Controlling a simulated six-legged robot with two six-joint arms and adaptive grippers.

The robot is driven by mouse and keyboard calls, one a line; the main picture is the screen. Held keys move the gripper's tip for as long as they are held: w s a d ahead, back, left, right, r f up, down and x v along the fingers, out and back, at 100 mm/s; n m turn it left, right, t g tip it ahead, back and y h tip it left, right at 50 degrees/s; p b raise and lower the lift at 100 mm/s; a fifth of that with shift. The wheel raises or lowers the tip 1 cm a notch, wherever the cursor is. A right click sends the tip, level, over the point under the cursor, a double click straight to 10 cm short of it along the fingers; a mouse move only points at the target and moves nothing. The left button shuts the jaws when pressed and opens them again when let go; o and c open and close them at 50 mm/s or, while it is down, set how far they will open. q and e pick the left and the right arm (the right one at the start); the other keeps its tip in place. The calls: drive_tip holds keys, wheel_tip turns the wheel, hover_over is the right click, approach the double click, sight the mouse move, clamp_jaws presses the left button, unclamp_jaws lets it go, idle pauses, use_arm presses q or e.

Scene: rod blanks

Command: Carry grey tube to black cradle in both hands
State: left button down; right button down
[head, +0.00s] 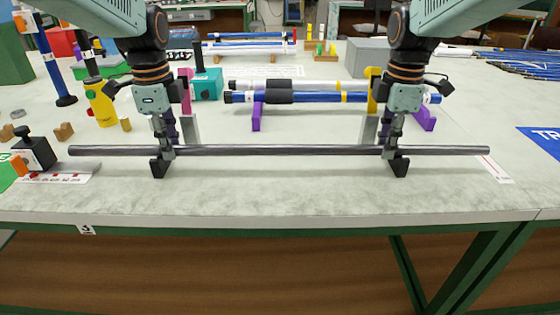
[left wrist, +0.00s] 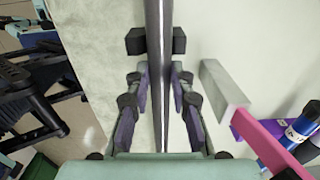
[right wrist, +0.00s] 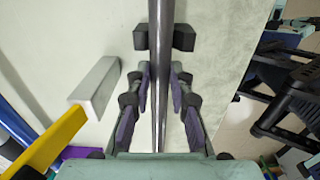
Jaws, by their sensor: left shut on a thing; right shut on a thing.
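The grey tube (head: 280,150) is a long thin dark rod lying level from left to right, near the table's front edge. My left gripper (head: 162,158) is shut on it towards its left end, and my right gripper (head: 394,157) towards its right end. In the left wrist view the tube (left wrist: 153,90) runs between the black fingertips (left wrist: 156,41). In the right wrist view the tube (right wrist: 160,80) also runs between the fingertips (right wrist: 167,38). How high it hangs is unclear. I cannot make out the black cradle with certainty.
Behind the tube, a blue tube (head: 320,97) with a black sleeve rests on purple supports (head: 257,116). Pink (head: 186,75) and yellow (head: 374,88) parts stand near my grippers. A black block (head: 35,150) sits by the tube's left end. The front table strip (head: 280,190) is clear.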

use_arm(q)
drive_tip(key=shift+f, duration=0.25)
use_arm(e)
drive_tip(key=shift+f, duration=0.25)
use_arm(q)
drive_tip(key=c, duration=1.4)
unclamp_jaws()
drive_tip(key=shift+s+r, duration=0.2)
drive_tip(key=shift+r, duration=0.05)
use_arm(e)
drive_tip(key=c, duration=1.4)
unclamp_jaws()
drive_tip(key=shift+s+r, duration=0.2)
drive_tip(key=shift+r, duration=0.05)
use_arm(q)
drive_tip(key=shift+o, duration=1)
use_arm(e)
drive_tip(key=shift+o, duration=0.9)
use_arm(q)
drive_tip(key=shift+o, duration=0.2)
drive_tip(key=shift+w+f, duration=0.1)
drive_tip(key=shift+w, duration=0.05)
use_arm(e)
drive_tip(key=shift+w+f, duration=0.1)
drive_tip(key=shift+w, duration=0.05)
